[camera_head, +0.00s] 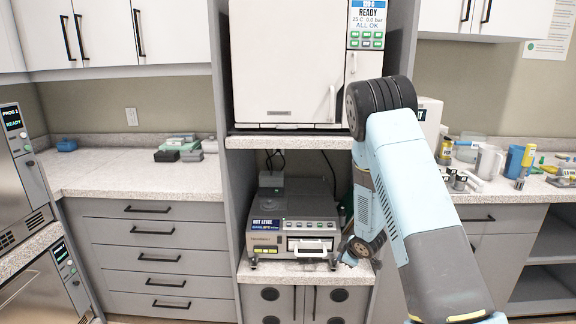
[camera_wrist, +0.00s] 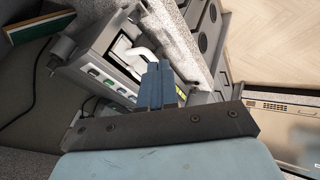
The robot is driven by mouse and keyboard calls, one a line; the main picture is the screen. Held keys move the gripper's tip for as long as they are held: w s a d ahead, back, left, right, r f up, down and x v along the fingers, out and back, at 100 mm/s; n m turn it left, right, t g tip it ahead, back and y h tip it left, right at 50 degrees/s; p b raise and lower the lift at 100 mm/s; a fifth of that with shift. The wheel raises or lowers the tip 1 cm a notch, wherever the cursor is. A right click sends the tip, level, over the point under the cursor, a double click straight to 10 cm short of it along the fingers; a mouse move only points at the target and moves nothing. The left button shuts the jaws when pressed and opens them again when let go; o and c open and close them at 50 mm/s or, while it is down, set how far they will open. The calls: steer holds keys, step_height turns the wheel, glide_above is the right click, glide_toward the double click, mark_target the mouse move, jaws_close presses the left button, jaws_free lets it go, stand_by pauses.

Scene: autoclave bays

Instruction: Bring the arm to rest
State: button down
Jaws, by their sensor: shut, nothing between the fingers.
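My arm, in light blue and dark grey, rises from the lower right of the head view. It bends at a dark joint in front of the tall bay and comes down behind its own upper link. My gripper (camera_head: 347,259) is at the right side of the low grey tabletop machine (camera_head: 284,240), mostly hidden by the arm. In the wrist view, its blue fingers (camera_wrist: 159,68) are together with nothing between them. The machine's front (camera_wrist: 118,75), with a white handle and green buttons, lies just beyond the fingers; I cannot tell whether they touch.
A white autoclave (camera_head: 288,65) reading READY stands on the shelf above the machine. The right counter holds a clear jug (camera_head: 487,161), a blue cup (camera_head: 514,160) and small tools. The left counter (camera_head: 120,172) is mostly clear. Stacked steel units (camera_head: 18,165) stand at far left.

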steer(key=s+d+r+m+h, duration=0.1)
steer(key=s+d+r+m, duration=0.2)
steer(key=r, duration=0.7)
steer(key=s+d+r+m+h, duration=0.15)
steer(key=s+r, duration=0.25)
steer(key=r, duration=0.6)
steer(key=s+d+r+m+h, duration=0.1)
steer(key=s+r+m, duration=0.25)
steer(key=r, duration=0.55)
steer(key=s+a+r+m, duration=0.1)
steer(key=s+r+m, duration=0.2)
steer(key=s, duration=1.1)
steer(key=s+a+r+m+g, duration=0.1)
steer(key=s+r+m, duration=0.1)
steer(key=s+r, duration=0.8)
steer(key=shift+s+a+m+g+y, duration=0.15)
steer(key=shift+s+m+g+y, duration=0.25)
steer(key=shift+s, duration=2.4)
